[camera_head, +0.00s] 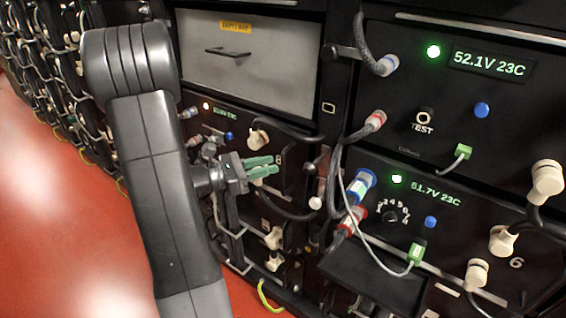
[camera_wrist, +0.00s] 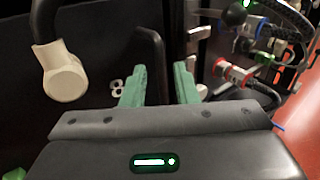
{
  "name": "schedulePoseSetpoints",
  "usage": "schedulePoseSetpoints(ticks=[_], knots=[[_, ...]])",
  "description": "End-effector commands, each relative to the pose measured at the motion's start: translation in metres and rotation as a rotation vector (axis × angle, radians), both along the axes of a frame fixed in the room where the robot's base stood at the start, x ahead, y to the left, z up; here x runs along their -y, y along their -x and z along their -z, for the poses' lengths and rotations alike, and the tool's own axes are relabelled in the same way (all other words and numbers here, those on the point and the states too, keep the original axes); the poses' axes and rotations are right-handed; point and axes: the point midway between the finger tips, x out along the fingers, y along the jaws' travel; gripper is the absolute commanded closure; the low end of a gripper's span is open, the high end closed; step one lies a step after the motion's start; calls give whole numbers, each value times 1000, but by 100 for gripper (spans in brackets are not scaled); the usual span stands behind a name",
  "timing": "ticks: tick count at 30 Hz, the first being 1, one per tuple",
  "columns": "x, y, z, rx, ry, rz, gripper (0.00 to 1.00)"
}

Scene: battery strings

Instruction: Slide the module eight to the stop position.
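Module eight (camera_head: 240,142) is a black unit with a small lit display, below a grey drawer front. A white figure 8 marks its face, and this also shows in the wrist view (camera_wrist: 116,86). My gripper (camera_head: 264,166) is in front of that face, with its green fingertips near the 8. In the wrist view the two green fingers of my gripper (camera_wrist: 160,84) stand apart. A dark bar-like part (camera_wrist: 150,48) of the module lies beyond and partly between them; I cannot tell whether they touch it. My arm hides part of the module's left side. No stop mark is discernible.
A cream plug (camera_head: 257,138) with a dark cable sits on the module; a cream plug also shows in the wrist view (camera_wrist: 62,76). The neighbouring module six (camera_head: 470,215) has blue and red connectors and hanging cables. A red floor (camera_head: 60,220) lies open at left.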

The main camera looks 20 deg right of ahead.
Motion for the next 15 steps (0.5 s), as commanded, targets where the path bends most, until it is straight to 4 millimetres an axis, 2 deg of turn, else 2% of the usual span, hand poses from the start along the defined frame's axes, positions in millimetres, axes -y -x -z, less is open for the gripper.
schedulePoseSetpoints(ticks=[6, 15], knots=[[30, 3, 0, 1, 0, 4, 73], [49, 4, 0, 1, -1, 1, 73]])
